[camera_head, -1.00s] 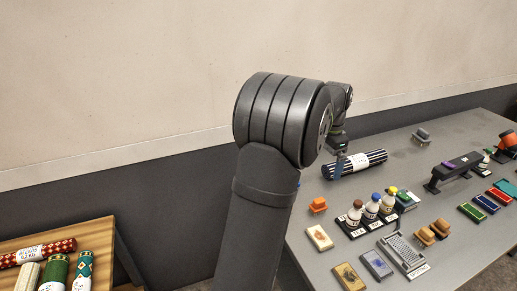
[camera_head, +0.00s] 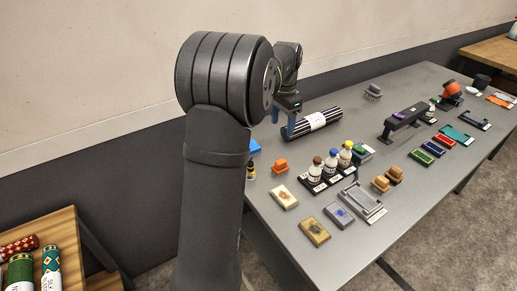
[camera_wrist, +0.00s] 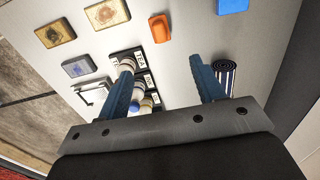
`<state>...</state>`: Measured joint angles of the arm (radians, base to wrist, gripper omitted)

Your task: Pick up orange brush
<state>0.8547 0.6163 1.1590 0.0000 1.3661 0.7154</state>
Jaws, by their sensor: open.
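A small bright orange block-shaped item (camera_head: 280,166), which looks like the orange brush, lies on the grey table near its left edge, left of the bottles. It also shows in the wrist view (camera_wrist: 160,28), ahead of and between my fingertips, apart from them. My gripper (camera_wrist: 160,63) is open, with two blue fingers and nothing between them. In the head view my gripper (camera_head: 288,130) hangs beyond the orange item, by the left end of a striped roll (camera_head: 320,121).
Several capped bottles (camera_head: 331,165) stand in a dark holder beside the orange item. Pale and ochre blocks (camera_head: 284,197) lie nearer the front edge. A blue item (camera_wrist: 232,5) lies near the left edge. A dark raised stand (camera_head: 403,120) is further right.

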